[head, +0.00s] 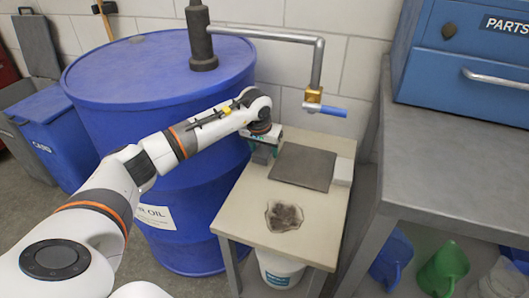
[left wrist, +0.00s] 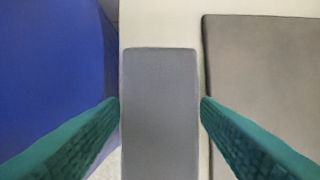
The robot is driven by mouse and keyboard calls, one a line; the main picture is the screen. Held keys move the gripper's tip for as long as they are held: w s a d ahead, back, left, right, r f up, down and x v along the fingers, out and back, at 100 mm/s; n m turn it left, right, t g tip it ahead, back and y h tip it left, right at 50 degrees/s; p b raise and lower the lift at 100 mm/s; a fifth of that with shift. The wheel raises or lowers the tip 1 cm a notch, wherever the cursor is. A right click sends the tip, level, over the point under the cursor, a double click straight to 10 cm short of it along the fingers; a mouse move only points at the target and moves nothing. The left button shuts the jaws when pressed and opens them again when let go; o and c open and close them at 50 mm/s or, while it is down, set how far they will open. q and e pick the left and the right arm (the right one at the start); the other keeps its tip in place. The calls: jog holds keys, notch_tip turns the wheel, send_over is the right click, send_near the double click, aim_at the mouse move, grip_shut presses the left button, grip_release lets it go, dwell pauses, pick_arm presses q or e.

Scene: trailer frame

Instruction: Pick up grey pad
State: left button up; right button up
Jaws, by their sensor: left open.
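A grey rectangular pad (left wrist: 160,115) lies between the two teal fingers of my left gripper in the left wrist view. It has rounded corners, and its near end runs out of the frame. My left gripper (head: 264,151) is open, low over the left back side of the small table, with a finger on either side of the pad. Only narrow gaps show between fingertips and pad; I cannot tell whether they touch. In the head view the gripper mostly hides the pad. My right gripper is not in view.
A dark grey flat plate (head: 303,167) lies on the small beige table (head: 240,205), right of the gripper. A white block (head: 343,171) and a dark-stained rag (head: 284,216) are there too. A blue drum (head: 130,100) with a pump pipe (head: 317,70) stands close left and behind.

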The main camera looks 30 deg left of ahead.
aim_at(264, 149)
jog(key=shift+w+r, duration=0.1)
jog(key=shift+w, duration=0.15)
pick_arm(q)
jog(key=c, duration=0.7)
jog(key=shift+c, duration=0.2)
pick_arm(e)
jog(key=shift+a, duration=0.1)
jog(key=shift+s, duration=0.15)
